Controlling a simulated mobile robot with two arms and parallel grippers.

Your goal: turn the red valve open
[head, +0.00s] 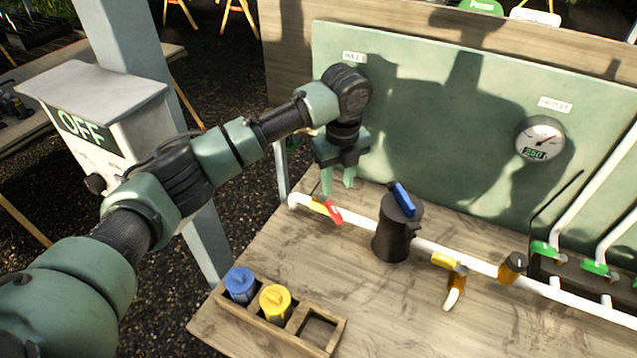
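The red valve handle (334,214) sits on a yellow valve body (318,206) near the left end of the white pipe (369,234). The handle is a short lever pointing down and right in the head view, at an angle to the pipe. My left gripper (338,188) is just above and behind the valve, fingers pointing down. Its two green fingers are apart with nothing between them. It looks clear of the handle, but the exact gap is hard to judge. My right gripper is not in view.
A dark canister with a blue handle (394,234) stands right of the valve. Farther right are a yellow valve (445,261) and green-handled valves (545,250). A gauge (540,139) is on the green panel (440,100). A wooden rack (335,340) holds blue and yellow cartridges.

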